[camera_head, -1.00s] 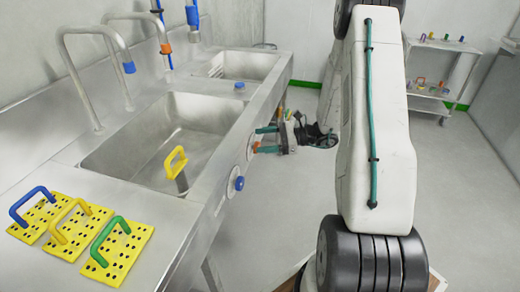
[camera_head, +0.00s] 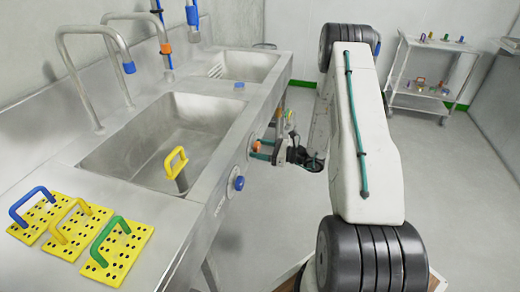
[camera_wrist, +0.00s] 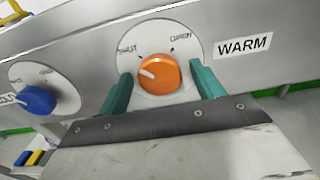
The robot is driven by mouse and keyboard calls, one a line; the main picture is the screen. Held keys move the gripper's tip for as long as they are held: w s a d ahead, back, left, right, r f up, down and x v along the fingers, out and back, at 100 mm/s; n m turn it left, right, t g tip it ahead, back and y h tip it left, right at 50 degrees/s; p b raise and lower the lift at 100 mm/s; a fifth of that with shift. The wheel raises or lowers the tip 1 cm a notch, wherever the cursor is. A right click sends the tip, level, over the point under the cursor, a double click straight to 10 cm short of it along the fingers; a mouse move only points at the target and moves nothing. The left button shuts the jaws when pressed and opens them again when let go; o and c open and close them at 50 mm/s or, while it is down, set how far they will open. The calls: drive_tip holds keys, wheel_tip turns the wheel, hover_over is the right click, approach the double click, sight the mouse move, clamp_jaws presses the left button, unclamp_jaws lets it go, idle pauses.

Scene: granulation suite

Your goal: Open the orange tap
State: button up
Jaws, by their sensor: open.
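The orange tap (camera_wrist: 160,76) is a round knob on a white dial marked SHUT and OPEN, beside a WARM label (camera_wrist: 243,46) on the sink's front panel. Its white pointer mark points to the upper left, toward the SHUT side. My gripper (camera_wrist: 158,88) is open, with one teal finger on each side of the knob; I cannot tell whether they touch it. In the head view my gripper (camera_head: 262,150) is at the sink front, and the orange tap (camera_head: 256,147) shows small between the fingers.
A blue knob (camera_wrist: 38,99) is on the same panel, left of the orange one; it also shows in the head view (camera_head: 238,183). The steel sink (camera_head: 128,160) has a yellow-handled item (camera_head: 175,162) inside. A shelf cart (camera_head: 425,100) stands far right. Floor between is clear.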

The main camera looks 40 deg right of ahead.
drive_tip(key=shift+w+a, duration=0.1)
drive_tip(key=c, duration=1)
drive_tip(key=shift+m, duration=0.3)
drive_tip(key=m, duration=0.3)
drive_tip(key=shift+m, duration=0.3)
drive_tip(key=m, duration=1.3)
drive_tip(key=shift+m, duration=0.3)
